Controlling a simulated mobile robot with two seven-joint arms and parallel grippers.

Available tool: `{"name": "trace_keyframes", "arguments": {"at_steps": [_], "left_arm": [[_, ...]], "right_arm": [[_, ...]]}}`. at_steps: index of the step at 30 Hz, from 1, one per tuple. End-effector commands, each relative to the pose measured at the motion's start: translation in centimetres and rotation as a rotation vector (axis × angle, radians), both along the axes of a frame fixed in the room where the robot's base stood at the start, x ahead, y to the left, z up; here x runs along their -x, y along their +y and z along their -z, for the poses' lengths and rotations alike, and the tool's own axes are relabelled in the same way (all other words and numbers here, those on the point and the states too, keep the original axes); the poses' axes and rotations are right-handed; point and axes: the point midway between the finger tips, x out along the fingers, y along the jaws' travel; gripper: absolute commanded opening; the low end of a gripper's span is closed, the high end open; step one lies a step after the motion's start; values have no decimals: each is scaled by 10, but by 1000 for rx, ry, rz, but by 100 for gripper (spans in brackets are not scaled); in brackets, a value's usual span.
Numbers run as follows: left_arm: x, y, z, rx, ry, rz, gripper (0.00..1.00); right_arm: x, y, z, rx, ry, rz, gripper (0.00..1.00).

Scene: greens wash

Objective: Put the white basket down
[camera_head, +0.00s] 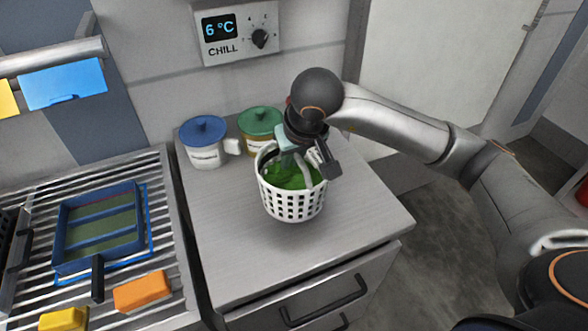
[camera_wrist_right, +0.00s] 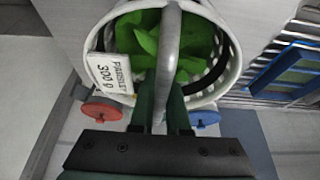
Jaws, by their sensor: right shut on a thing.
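The white basket (camera_head: 293,204) is a round lattice basket with green leaves in it. It is upright over the front middle of the grey counter (camera_head: 240,255); I cannot tell whether its base touches the top. My right gripper (camera_head: 291,150) reaches down into the basket's top from above. In the right wrist view, the right gripper (camera_wrist_right: 161,105) is shut on the grey handle of the white basket (camera_wrist_right: 97,42). A label there reads "PARSLEY 300 g". My left gripper is in neither view.
A blue-lidded mug (camera_head: 204,153) and a green-lidded mug (camera_head: 259,124) stand behind the basket. A red lid (camera_wrist_right: 102,109) shows in the wrist view. A slatted rack (camera_head: 165,225) with a blue tray (camera_head: 62,265) lies left. The counter's front is clear.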

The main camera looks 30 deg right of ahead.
Motion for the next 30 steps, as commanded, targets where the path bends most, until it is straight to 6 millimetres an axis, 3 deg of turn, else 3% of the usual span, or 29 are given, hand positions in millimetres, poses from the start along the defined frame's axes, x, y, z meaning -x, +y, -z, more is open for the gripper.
{"name": "trace_keyframes", "arguments": {"at_steps": [4, 10, 22, 23, 30], "left_arm": [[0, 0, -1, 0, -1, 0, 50], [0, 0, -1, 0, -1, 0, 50], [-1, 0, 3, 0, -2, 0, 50], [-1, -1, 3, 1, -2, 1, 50], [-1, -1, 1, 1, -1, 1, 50]], "right_arm": [[-5, -9, 11, 1, 0, 4, 0], [-4, -8, 37, 0, -1, -1, 0], [-5, -8, 43, 0, -4, -1, 0], [-4, -8, 45, 0, 0, -1, 15], [-4, -8, 43, 0, 0, -1, 42]]}}
